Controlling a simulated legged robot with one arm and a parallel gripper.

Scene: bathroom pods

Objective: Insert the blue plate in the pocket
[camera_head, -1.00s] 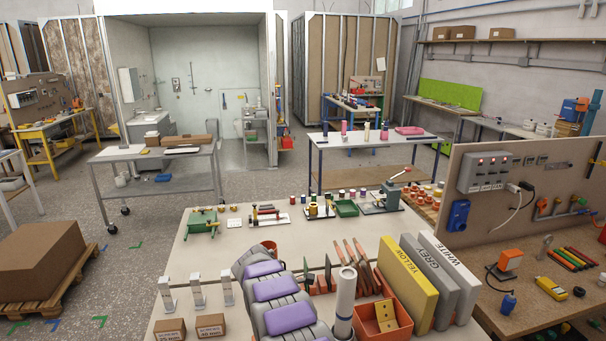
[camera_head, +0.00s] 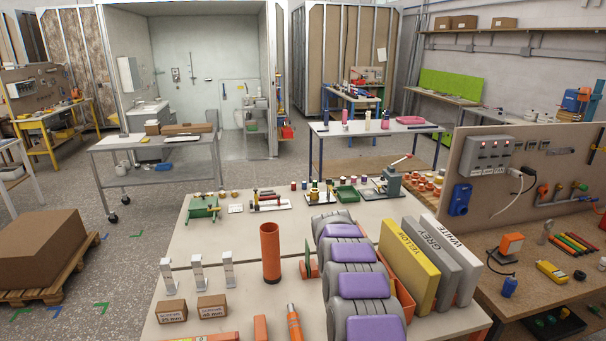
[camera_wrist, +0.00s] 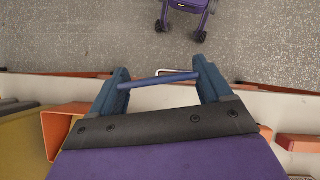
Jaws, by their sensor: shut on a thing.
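My gripper (camera_wrist: 163,84) is shut on a thin blue plate (camera_wrist: 160,80), which shows edge-on as a slim bar between the two fingers in the wrist view. The plate is slightly tilted in the picture. In the head view my arm hides the gripper and the plate. No pocket can be made out for certain. A green plate (camera_head: 308,250) stands upright in a small orange holder (camera_head: 308,270) just left of my arm. An orange box (camera_head: 403,297) shows partly at the right of my arm, and an orange open box (camera_wrist: 62,128) shows at left in the wrist view.
Yellow (camera_head: 409,262), grey and white boards stand right of my arm. An orange tube (camera_head: 270,252), metal stands (camera_head: 197,272) and small cardboard boxes (camera_head: 172,311) are to the left. A green press (camera_head: 203,207) and other tools line the far side. Bare tabletop lies near the far left.

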